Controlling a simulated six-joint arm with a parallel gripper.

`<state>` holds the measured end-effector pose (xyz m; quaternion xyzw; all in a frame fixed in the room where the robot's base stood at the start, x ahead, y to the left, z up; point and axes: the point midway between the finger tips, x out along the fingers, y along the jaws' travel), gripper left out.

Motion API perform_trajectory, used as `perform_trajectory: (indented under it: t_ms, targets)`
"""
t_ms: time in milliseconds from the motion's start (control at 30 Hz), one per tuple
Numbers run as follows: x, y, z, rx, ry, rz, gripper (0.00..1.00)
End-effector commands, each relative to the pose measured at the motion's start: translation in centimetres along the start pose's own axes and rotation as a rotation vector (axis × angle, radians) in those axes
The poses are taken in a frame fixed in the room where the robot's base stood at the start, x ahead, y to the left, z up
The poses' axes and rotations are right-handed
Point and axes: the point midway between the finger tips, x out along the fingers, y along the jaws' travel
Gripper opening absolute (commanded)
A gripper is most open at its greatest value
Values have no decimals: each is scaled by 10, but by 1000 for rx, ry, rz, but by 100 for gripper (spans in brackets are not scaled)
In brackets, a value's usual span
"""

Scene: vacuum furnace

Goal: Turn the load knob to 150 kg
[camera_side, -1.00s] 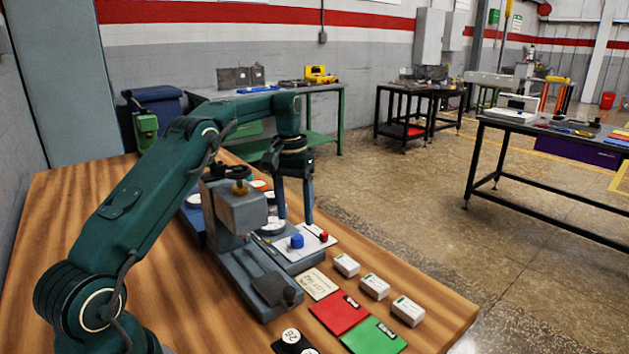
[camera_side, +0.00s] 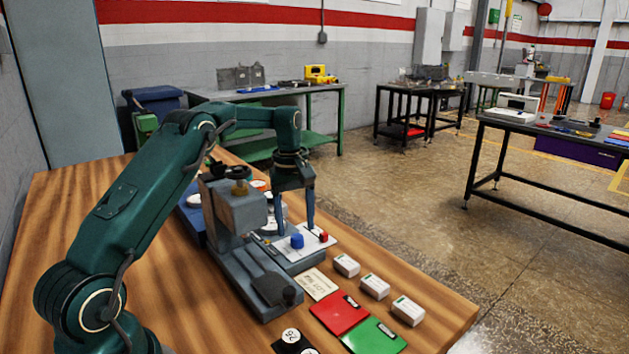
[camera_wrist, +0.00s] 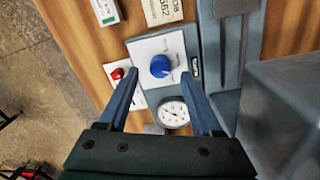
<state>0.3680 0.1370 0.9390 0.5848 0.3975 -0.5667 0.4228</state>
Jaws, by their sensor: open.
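A blue knob (camera_side: 297,241) sits on a white panel (camera_side: 317,246), with a small red knob (camera_side: 323,236) beside it. The wrist view shows the blue knob (camera_wrist: 160,66), the red knob (camera_wrist: 117,74) and a round dial gauge (camera_wrist: 173,113). Small marks around the blue knob are too blurred to read. My gripper (camera_side: 296,227) is open and points down over the panel. In the wrist view its fingertips (camera_wrist: 159,74) lie on either side of the blue knob, apart from it. I cannot tell how far above the knob they are.
A grey press-like fixture (camera_side: 241,208) stands close left of the panel in the side view. White boxes (camera_side: 375,286), a red card (camera_side: 341,313), a green card (camera_side: 374,337) and a paper label (camera_side: 320,284) lie nearer the front. Bare wood lies along the right edge.

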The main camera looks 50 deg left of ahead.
Motion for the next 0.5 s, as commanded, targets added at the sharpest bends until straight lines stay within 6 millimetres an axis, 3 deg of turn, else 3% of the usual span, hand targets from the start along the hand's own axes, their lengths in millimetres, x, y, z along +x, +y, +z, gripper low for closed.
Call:
perform_trajectory:
  t_ms: [200,500]
  targets:
    - [25,0,1,2,-2,-2,66]
    - [31,0,0,3,0,0,66]
